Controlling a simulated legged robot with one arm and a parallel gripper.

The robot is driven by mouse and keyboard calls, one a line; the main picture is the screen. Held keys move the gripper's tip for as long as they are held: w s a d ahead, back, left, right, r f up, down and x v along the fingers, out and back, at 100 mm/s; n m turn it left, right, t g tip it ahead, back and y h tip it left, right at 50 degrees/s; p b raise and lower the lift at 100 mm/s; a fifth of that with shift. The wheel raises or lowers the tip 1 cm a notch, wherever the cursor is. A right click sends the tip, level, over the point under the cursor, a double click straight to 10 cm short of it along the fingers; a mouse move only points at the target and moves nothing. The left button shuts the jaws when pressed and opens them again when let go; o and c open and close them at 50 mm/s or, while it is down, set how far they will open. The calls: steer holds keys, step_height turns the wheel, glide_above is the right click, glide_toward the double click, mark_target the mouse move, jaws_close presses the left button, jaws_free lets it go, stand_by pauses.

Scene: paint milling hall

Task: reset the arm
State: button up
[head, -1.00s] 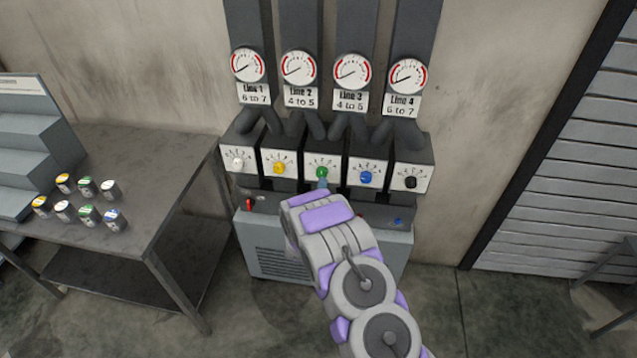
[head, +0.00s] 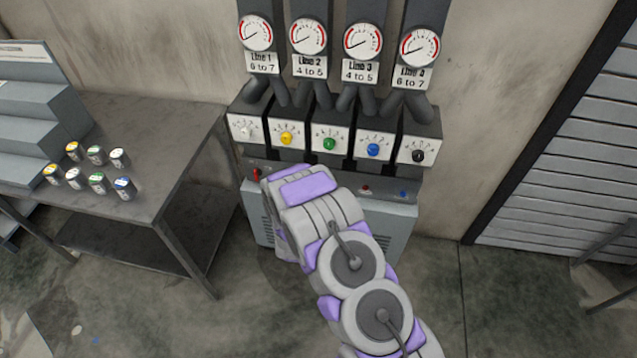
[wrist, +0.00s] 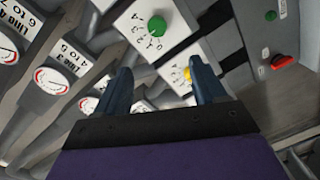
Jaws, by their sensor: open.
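My arm (head: 340,240) reaches forward in the head view, its purple and grey wrist in front of the grey machine cabinet. My gripper (wrist: 160,88) shows in the wrist view as two dark blue fingers, spread apart with nothing between them. The fingers are hidden in the head view. In the wrist view the green knob (wrist: 157,27) lies beyond the left finger, and the yellow knob (wrist: 187,74) is partly visible near the right finger. I see no contact with either knob.
The dosing machine has white, yellow, green (head: 329,144), blue (head: 373,150) and black knobs under gauges (head: 362,41). A red switch (wrist: 283,61) is on the cabinet. A metal table (head: 165,150) at left bears several paint cans (head: 97,183). Floor at right is clear.

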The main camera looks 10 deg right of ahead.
steer(key=s+a+r+m+g+y, duration=0.3)
steer(key=s+r+m+g+y, duration=0.25)
steer(key=s+r+g, duration=0.65)
steer(key=s+d+r+m+g, duration=0.1)
steer(key=s+r, duration=0.3)
steer(key=s, duration=0.8)
steer(key=s+d+r+m+g+b, duration=0.1)
steer(key=s+d+r+g, duration=0.2)
steer(key=s, duration=0.9)
steer(key=s+d+r+m+g, duration=0.2)
steer(key=s+d+r, duration=0.2)
steer(key=s, duration=0.9)
steer(key=shift+d+r+h+b, duration=0.2)
steer(key=shift+r+h+b, duration=0.15)
steer(key=shift+r, duration=0.4)
